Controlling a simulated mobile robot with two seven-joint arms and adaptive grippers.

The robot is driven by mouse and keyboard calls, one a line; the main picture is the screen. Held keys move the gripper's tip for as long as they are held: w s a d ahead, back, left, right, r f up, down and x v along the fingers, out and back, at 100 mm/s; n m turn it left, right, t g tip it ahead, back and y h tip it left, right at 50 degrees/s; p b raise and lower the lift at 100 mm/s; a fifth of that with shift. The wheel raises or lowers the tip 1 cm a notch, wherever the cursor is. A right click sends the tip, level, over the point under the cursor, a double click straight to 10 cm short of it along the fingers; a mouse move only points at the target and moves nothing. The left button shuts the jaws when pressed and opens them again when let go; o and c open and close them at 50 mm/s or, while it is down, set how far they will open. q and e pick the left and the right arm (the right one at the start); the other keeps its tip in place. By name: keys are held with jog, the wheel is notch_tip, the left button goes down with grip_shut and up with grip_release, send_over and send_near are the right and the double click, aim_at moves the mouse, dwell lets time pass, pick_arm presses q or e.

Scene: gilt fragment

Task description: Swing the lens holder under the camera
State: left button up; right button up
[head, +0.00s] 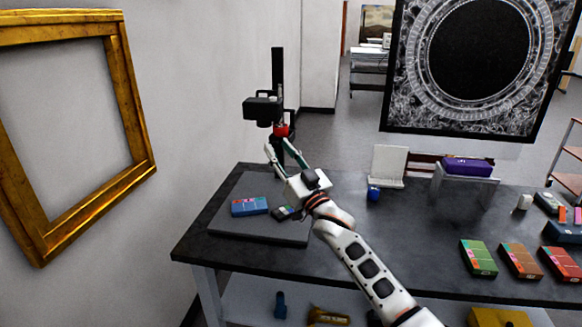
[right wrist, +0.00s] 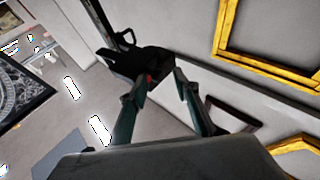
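A small red part (head: 281,130), seemingly the lens holder, shows just below and right of the camera, close to the column. My right gripper (head: 279,148) reaches up to it with its fingers apart. In the right wrist view, the camera (right wrist: 135,62) is dark beyond the fingertips. The red part (right wrist: 150,79) shows as a small patch beside the left fingertip of my right gripper (right wrist: 163,77); contact cannot be told. My left gripper is out of view.
The column rises from the grey base board (head: 260,232) on the dark table (head: 400,235). A blue box (head: 249,206) lies on the board. A blue jar (head: 374,193) and a purple box (head: 468,167) stand to the right. A gilt frame (head: 135,110) hangs at left.

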jog(key=v, duration=1.1)
jog(key=shift+s, duration=0.15)
